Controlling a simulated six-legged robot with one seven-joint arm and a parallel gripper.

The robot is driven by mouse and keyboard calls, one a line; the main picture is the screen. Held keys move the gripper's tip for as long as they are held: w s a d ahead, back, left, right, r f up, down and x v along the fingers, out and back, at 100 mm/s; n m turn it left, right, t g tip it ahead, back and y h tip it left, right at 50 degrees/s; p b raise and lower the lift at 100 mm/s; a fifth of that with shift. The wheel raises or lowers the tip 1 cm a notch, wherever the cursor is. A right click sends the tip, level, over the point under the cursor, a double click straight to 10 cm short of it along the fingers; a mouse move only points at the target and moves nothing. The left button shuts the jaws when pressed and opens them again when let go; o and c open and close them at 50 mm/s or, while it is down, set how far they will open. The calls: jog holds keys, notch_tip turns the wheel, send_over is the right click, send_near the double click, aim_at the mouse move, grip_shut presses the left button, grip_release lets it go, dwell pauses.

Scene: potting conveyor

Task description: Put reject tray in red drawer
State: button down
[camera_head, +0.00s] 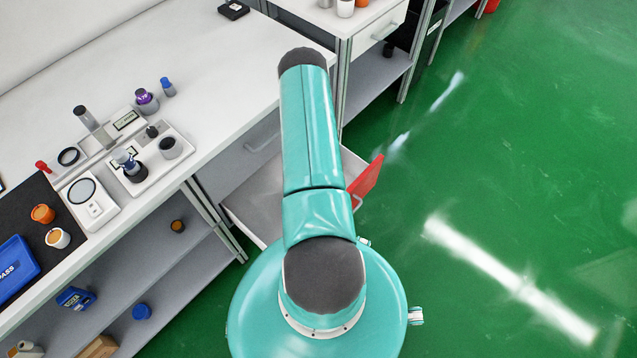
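The red drawer (367,183) is pulled out below the white bench, right of centre. Its red front faces right, and part of its pale inside shows to the left of my arm. My arm crosses over the drawer and hides the middle of it, so I cannot tell what lies inside. I see no tray that I can pick out as the reject tray. A blue tray (18,268) marked "PASS" lies on a dark mat at the left edge. My gripper is not in view; only my teal arm links show.
The white bench (215,75) holds a scale (92,203), a microscope-like stand (95,127), small bottles and orange-topped cups at the left. Shelves below hold a blue box (75,298) and other items. The green floor (500,170) at right is clear.

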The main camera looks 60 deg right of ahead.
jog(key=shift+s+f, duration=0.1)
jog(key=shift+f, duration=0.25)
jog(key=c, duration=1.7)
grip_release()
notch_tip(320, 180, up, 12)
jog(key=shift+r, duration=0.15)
